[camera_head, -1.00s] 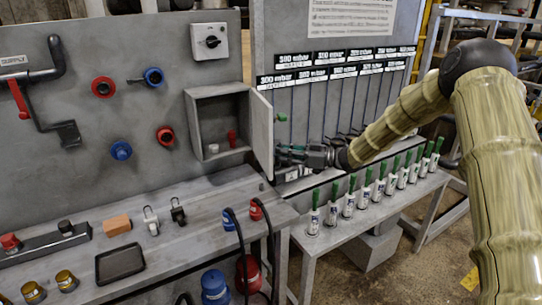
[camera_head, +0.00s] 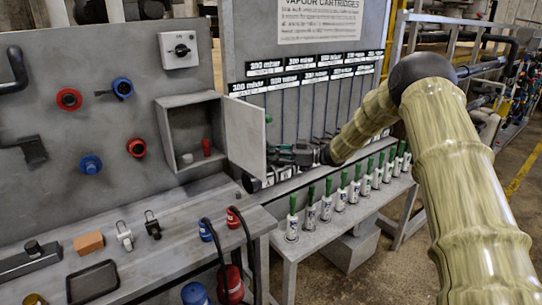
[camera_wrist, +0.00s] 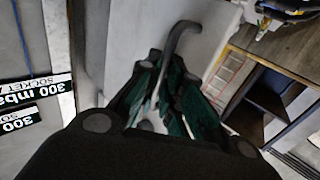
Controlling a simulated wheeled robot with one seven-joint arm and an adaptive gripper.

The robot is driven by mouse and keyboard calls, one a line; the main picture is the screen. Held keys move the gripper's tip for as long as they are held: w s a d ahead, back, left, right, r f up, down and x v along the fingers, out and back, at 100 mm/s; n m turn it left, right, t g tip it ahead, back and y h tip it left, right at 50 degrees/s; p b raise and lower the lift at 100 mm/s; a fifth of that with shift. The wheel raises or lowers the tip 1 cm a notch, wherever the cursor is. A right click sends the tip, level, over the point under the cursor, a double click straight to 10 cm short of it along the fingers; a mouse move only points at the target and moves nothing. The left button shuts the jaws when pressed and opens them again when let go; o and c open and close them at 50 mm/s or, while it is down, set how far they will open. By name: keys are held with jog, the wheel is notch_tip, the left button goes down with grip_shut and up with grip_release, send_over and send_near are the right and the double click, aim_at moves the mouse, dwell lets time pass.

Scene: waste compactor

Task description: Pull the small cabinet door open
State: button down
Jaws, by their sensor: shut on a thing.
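The small grey wall cabinet (camera_head: 193,98) stands open in the head view, with its door (camera_head: 244,138) swung out on the right side. A small red item (camera_head: 206,147) and a small white item (camera_head: 187,158) stand inside it. My gripper (camera_head: 278,155) is on the outer side of the door, partly hidden by its free edge. In the wrist view, my gripper's fingers (camera_wrist: 160,95) are shut on a curved grey handle (camera_wrist: 182,38) beside a pale panel. The exact contact is dark and hard to see.
A bench (camera_head: 135,240) stands below the cabinet, holding an orange block (camera_head: 89,243) and a black tray (camera_head: 94,281). A low shelf (camera_head: 330,222) with several green-topped cartridges runs below my arm. Open floor lies at the right.

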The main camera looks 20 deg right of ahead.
jog(key=shift+w+a+r, duration=0.1)
jog(key=shift+a+r, duration=0.05)
jog(key=shift+r, duration=0.15)
jog(key=c, duration=1.6)
grip_release()
jog(key=shift+w+a, duration=0.1)
jog(key=shift+a, duration=0.05)
jog(key=shift+o, duration=0.2)
jog(key=shift+a+f, duration=0.15)
jog(key=shift+a, duration=0.05)
jog(key=v, duration=1.2)
jog(key=shift+d, duration=0.35)
jog(key=shift+f, duration=0.15)
